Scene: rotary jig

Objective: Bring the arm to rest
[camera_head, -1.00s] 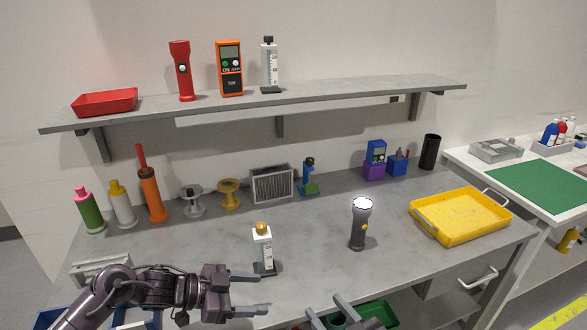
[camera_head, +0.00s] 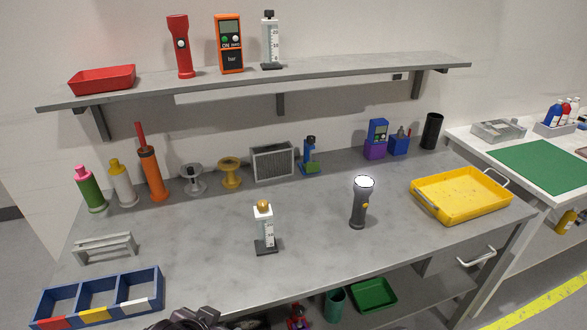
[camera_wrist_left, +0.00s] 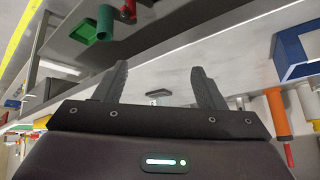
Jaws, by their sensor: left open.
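My left gripper (camera_wrist_left: 160,82) shows in the left wrist view with its two dark fingers spread apart and nothing between their tips. In the head view only a dark part of my left arm (camera_head: 190,320) shows at the bottom edge, below the workbench's front; its fingers are out of that picture. The grey workbench (camera_head: 205,238) is clear of my arms. My right gripper is not in view.
On the bench stand a white gauge with a gold knob (camera_head: 264,228), a flashlight (camera_head: 359,203), a yellow tray (camera_head: 462,193), a grey bracket (camera_head: 105,247) and a blue three-compartment bin (camera_head: 98,297). A green bin (camera_head: 374,293) and green cup (camera_head: 335,304) sit below the bench.

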